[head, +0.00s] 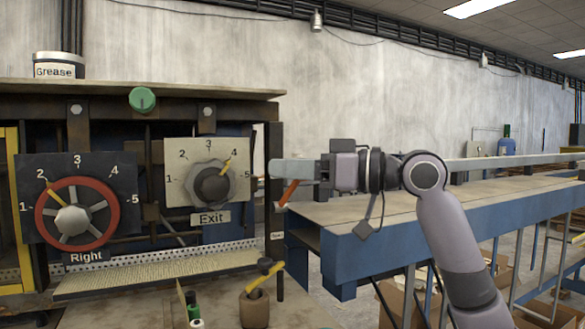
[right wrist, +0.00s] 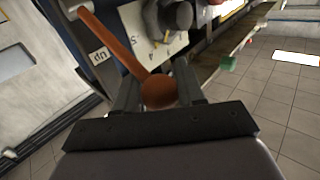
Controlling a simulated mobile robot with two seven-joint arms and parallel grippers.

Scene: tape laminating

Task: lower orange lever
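The orange lever (head: 289,192) is at the right edge of the machine panel, slanting up and to the right from its lower end. In the right wrist view its shaft (right wrist: 112,40) ends in a round orange knob (right wrist: 159,92), close by an "UP" label. My right gripper (head: 292,169) is at the lever's upper end and hides the knob in the head view. In the right wrist view the right gripper (right wrist: 158,88) has a finger on each side of the knob, and they appear to touch it. My left gripper is not in view.
The Exit dial (head: 213,186) and the red-rimmed Right dial (head: 75,215) are left of the lever. A green knob (head: 142,99) and a Grease tin (head: 58,66) are above. A blue-framed table (head: 370,247) is close under my right arm.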

